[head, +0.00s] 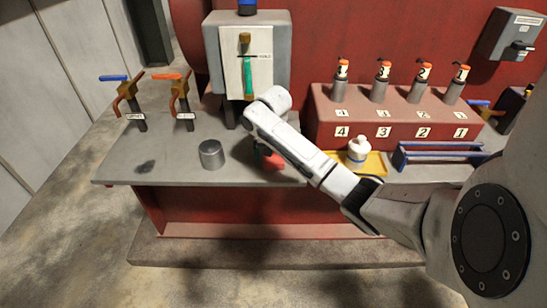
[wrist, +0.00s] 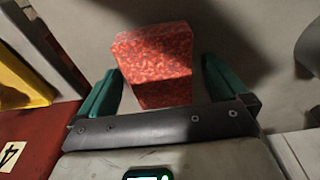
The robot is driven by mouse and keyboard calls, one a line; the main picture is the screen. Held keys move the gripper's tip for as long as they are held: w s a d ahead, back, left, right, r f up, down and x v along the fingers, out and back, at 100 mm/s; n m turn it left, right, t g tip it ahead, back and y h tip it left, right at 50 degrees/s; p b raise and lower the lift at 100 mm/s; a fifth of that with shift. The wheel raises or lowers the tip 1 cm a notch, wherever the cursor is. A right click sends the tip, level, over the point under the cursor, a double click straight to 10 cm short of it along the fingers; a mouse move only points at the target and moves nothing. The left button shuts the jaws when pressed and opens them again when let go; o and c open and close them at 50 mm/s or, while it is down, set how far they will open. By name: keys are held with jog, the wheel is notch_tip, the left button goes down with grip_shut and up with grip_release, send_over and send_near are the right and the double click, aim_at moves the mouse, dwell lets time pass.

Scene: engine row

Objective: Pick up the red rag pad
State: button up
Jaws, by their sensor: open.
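The red rag pad (wrist: 155,60) is a speckled red block on the grey bench top. In the wrist view it lies between the two green fingers of my gripper (wrist: 161,68), which are apart on either side of it. A gap shows between the pad and the right finger; the left finger is closer, and I cannot tell if it touches. In the head view only part of the pad (head: 273,162) shows, below my white arm, which hides the rest of it and most of the gripper.
A grey cylinder (head: 211,155) stands left of the pad. Valves with blue and orange handles stand further left. A gauge panel (head: 246,75) rises behind. To the right are a white bottle (head: 357,151) on a yellow tray (head: 376,164), a blue rack (head: 440,152) and a numbered red block (head: 400,115).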

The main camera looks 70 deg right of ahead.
jog(key=shift+f, duration=0.1)
jog(key=shift+c, duration=0.2)
jog(key=c, duration=0.9)
jog(key=shift+c, duration=0.2)
jog(key=shift+r, duration=0.7)
jog(key=s+a+r+p, duration=0.8)
jog(key=s+r+p, duration=0.3)
jog(key=p, duration=0.1)
jog(key=shift+a+r, duration=0.2)
jog(key=shift+r, duration=0.15)
